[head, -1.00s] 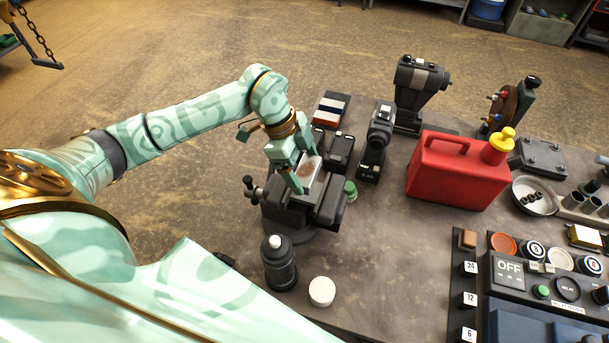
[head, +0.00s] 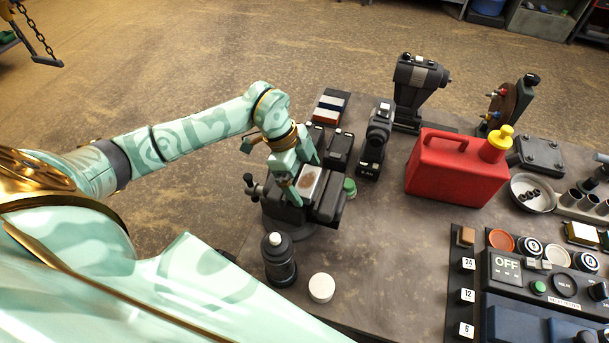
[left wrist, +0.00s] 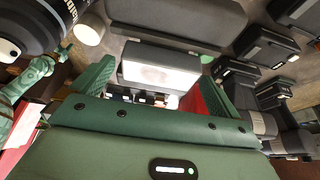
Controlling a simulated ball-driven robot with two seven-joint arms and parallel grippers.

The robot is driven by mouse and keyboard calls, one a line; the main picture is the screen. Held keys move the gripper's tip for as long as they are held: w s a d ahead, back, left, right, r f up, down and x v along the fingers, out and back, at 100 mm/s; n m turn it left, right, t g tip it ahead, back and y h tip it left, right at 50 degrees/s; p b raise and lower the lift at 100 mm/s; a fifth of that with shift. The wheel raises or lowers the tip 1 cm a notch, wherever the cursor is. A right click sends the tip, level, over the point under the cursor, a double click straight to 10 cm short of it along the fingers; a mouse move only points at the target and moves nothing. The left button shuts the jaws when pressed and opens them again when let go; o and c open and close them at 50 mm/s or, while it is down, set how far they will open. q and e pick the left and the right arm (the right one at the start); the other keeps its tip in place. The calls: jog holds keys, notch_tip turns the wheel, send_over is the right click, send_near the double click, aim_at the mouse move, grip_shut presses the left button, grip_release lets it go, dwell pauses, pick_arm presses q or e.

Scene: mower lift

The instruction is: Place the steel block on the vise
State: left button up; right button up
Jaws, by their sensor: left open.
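The steel block (head: 311,184) is a light grey block with a brownish patch on its top. It lies on the dark vise (head: 328,205) at the near left corner of the bench. My left gripper (head: 301,180) is open at the block, one finger on its near left side and the other behind it. In the left wrist view the block (left wrist: 160,66) shows bright between the spread green fingers (left wrist: 158,88), with the vise (left wrist: 180,18) beyond it. Whether the fingers touch the block I cannot tell.
A dark bottle (head: 278,260) and a white round lid (head: 321,287) stand in front of the vise. Dark battery-like blocks (head: 340,148) sit behind it. A red fuel can (head: 457,172) and a control panel (head: 540,275) are to the right.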

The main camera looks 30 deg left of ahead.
pick_arm(q)
jog(key=b+v, duration=0.1)
jog(key=v, duration=1)
jog(key=shift+r, duration=0.25)
jog(key=shift+s+f, duration=0.1)
